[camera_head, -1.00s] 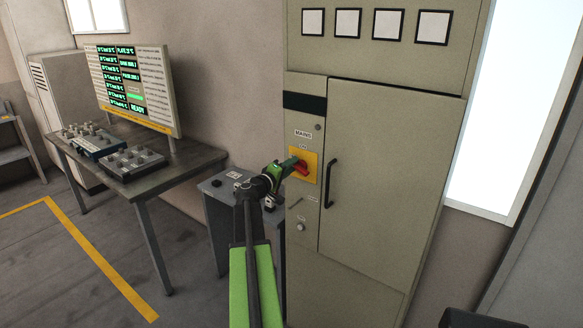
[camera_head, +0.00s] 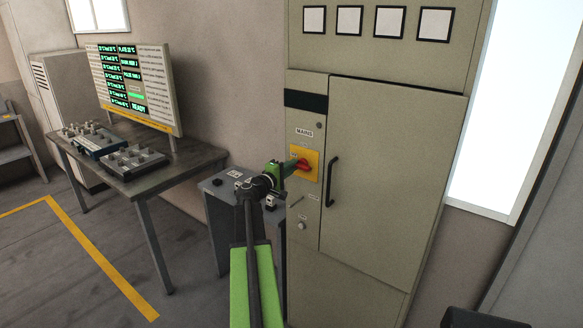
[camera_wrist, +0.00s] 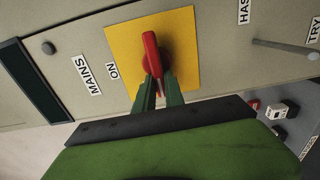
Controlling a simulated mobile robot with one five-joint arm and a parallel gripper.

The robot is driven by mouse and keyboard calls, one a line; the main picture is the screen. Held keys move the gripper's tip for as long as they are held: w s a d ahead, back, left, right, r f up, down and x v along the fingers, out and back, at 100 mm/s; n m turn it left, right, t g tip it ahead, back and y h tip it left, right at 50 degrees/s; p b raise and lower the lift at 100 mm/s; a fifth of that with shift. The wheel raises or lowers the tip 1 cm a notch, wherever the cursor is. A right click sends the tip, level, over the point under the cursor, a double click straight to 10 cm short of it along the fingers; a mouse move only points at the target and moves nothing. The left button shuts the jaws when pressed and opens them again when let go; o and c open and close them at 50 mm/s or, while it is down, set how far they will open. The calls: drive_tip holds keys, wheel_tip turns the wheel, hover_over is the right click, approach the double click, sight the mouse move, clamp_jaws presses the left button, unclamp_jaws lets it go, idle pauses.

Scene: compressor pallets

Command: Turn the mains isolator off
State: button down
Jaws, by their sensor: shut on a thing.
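The mains isolator has a red handle (camera_head: 303,165) on a yellow plate (camera_head: 316,158), on the tall beige cabinet's left strip. In the wrist view the red handle (camera_wrist: 151,55) lies roughly crosswise to the direction of the "ON" label (camera_wrist: 113,72). My gripper (camera_head: 290,166) reaches the plate from the left. In the wrist view its two green fingers (camera_wrist: 159,90) stand on either side of the handle's near end and are shut on it. The fingers hide part of the handle and lower plate.
The cabinet door (camera_head: 390,170) has a black pull handle (camera_head: 331,181) just right of the isolator. A smaller key-like lever (camera_wrist: 285,47) sits below the isolator on the strip. A low grey stand (camera_head: 215,190) and a desk with control boxes (camera_head: 100,140) are to the left.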

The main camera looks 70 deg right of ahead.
drive_tip(key=shift+s, duration=0.1)
drive_tip(key=c, duration=1.4)
unclamp_jaws()
drive_tip(key=shift+d, duration=0.1)
drive_tip(key=v, duration=1.7)
drive_tip(key=shift+a, duration=0.25)
